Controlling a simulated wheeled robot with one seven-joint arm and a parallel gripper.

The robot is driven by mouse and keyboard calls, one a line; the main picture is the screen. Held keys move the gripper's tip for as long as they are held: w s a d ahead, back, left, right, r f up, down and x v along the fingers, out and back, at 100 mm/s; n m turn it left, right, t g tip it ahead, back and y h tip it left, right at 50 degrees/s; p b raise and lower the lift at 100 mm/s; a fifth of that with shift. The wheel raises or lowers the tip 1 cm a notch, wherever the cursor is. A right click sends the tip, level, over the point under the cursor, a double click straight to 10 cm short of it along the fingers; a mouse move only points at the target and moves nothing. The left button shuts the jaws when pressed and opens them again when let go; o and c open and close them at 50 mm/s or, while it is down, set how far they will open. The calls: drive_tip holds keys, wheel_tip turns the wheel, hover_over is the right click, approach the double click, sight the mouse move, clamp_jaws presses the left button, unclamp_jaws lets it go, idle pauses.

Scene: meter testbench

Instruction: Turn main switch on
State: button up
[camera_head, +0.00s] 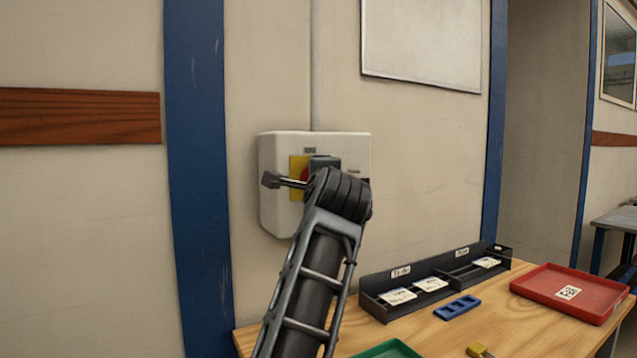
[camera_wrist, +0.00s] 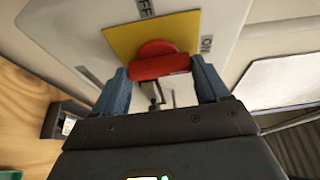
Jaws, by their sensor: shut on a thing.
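The main switch is a red knob (camera_wrist: 160,66) on a yellow plate (camera_wrist: 120,40), set on a pale wall box (camera_head: 277,214). In the wrist view, an OFF label (camera_wrist: 145,8) is above the plate and an ON label (camera_wrist: 207,44) is at its right. My gripper (camera_wrist: 160,70) has one blue finger on each side of the red knob and is shut on it. In the head view my arm covers most of the knob and the fingertips. I cannot tell for sure which label the knob points to.
A wooden table (camera_head: 520,322) stands below and right of the box. It bears a dark divided rack (camera_head: 380,312), a blue holder (camera_head: 457,307), a red tray (camera_head: 600,312), a green tray (camera_head: 390,350) and a small yellow item (camera_head: 478,350). A blue post (camera_head: 198,200) is left of the box.

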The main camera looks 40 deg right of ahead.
drive_tip(key=shift+f, duration=0.1)
idle(0.3)
drive_tip(key=o, duration=1.1)
drive_tip(key=shift+c, duration=0.2)
drive_tip(key=b+v, duration=0.1)
drive_tip(key=v, duration=0.6)
drive_tip(key=shift+s+a, duration=0.25)
drive_tip(key=shift+s, duration=0.05)
